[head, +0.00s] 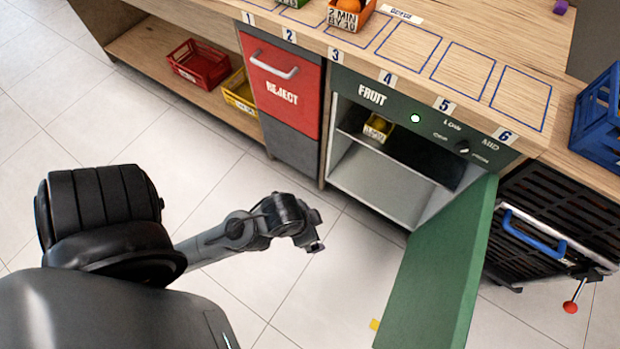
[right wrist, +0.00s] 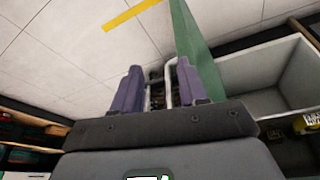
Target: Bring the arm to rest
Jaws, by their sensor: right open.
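One arm of mine reaches to the right in the head view. I take it to be the right arm, as the right wrist view shows the same door nearby. Its gripper (head: 315,246) hangs in free space over the floor, apart from the cabinet and left of the green door (head: 440,270). In the right wrist view the two purple fingers of the right gripper (right wrist: 158,85) stand apart. A pale bent bar shows between or behind them; I cannot tell what it is. The left gripper is not in view.
The FRUIT compartment (head: 383,188) is open, with a small yellow crate (head: 377,127) inside. The red REJECT drawer (head: 282,85) looks shut. A black slatted unit (head: 560,215) stands right of the door. The tiled floor (head: 240,190) around the arm is clear.

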